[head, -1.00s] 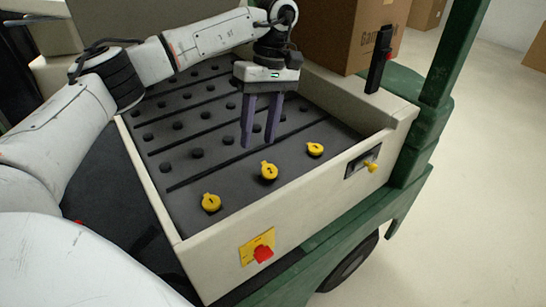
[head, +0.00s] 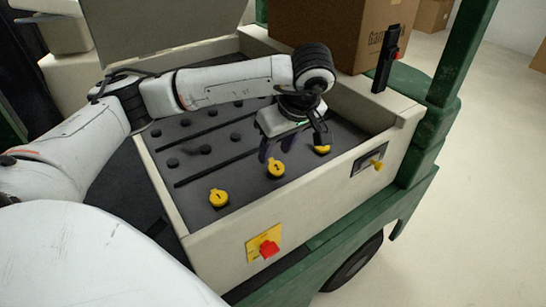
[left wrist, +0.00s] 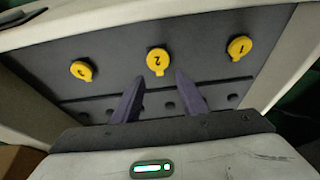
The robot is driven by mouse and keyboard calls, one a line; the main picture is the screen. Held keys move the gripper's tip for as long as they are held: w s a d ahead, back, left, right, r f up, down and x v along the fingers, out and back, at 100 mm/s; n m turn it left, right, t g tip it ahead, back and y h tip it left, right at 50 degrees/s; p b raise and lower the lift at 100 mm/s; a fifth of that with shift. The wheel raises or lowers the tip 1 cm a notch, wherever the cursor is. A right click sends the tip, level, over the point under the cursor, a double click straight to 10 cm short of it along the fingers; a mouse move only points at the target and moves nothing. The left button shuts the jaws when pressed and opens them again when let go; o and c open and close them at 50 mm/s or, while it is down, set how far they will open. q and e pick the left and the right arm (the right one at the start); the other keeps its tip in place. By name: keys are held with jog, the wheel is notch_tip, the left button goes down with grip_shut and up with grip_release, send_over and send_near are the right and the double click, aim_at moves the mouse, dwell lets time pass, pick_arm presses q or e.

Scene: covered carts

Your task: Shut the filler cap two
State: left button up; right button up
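Filler cap two (head: 276,169) is a round yellow cap with a small tab, the middle one of three on the dark panel of the cart. It also shows in the left wrist view (left wrist: 157,61), marked "2", with its tab towards my gripper. I cannot tell whether it is fully seated. My left gripper (head: 274,157) is low over the panel, just behind cap two. In the left wrist view, its two dark purple fingers (left wrist: 159,76) are open and empty, spread either side of the cap's tab side. My right gripper is not in view.
Cap one (head: 219,198) is to the left and cap three (head: 323,147), partly hidden by my gripper, to the right. The pale front wall carries a red knob (head: 268,249) and a yellow-handled latch (head: 377,164). A cardboard box (head: 340,30) stands behind.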

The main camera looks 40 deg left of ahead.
aim_at(271, 160)
pick_arm(q)
jog(key=shift+x, duration=1.85)
grip_shut()
